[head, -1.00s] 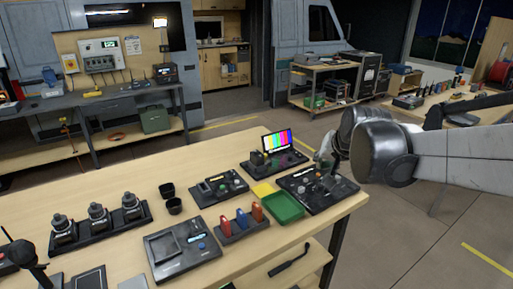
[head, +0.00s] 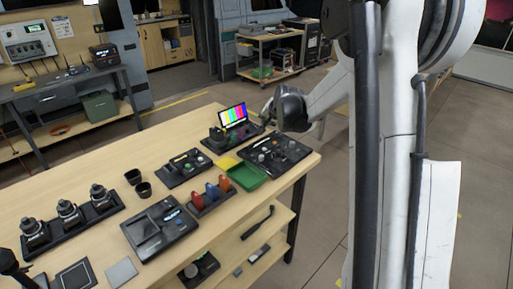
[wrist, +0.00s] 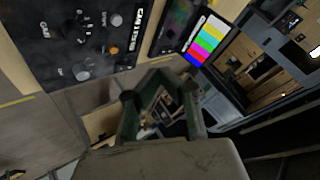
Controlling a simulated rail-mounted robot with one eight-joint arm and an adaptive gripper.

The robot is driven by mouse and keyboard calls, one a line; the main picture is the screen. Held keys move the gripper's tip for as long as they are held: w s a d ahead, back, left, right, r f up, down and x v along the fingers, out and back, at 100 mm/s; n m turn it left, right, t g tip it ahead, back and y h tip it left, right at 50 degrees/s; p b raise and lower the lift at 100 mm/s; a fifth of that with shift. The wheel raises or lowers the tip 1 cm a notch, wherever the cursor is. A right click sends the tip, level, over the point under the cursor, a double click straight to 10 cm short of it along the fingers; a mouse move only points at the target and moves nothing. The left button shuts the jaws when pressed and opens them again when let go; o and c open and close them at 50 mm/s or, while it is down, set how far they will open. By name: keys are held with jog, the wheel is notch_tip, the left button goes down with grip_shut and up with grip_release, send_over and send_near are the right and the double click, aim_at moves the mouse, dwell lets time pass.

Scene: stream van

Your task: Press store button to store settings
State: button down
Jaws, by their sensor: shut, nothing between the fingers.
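A black control panel (head: 272,154) with knobs and buttons lies at the right end of the wooden table. It also shows in the upper left of the wrist view (wrist: 65,30), with round knobs, small buttons and white lettering, seen rotated. I cannot read which control is the store button. My gripper (wrist: 157,76) is shut and empty in the wrist view, below and right of the panel in the picture and apart from it. In the head view my gripper (head: 270,108) is small and partly hidden by my wrist, near the panel's far edge.
A small monitor with colour bars (head: 232,115) stands behind the panel. A green tray (head: 247,177), a yellow pad (head: 228,162) and a stand with red and blue items (head: 211,193) sit close to its left. Open floor lies right of the table.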

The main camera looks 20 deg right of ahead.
aim_at(265, 148)
jog(key=shift+d+x, duration=0.15)
jog(key=shift+x, duration=0.55)
jog(key=shift+d+x, duration=0.2)
jog(key=shift+x, duration=0.45)
notch_tip(265, 148, down, 8)
jog(key=b, duration=0.4)
jog(key=shift+r, duration=0.1)
jog(key=shift+f+b, duration=0.3)
jog(key=shift+f, duration=0.2)
jog(key=shift+f, duration=0.1)
dwell(0.3)
jog(key=shift+f+b, duration=0.35)
jog(key=shift+b, duration=0.2)
jog(key=shift+f+b, duration=0.4)
dwell(0.6)
jog(key=shift+r, duration=0.2)
jog(key=shift+r+p, duration=0.3)
jog(key=shift+r, duration=0.35)
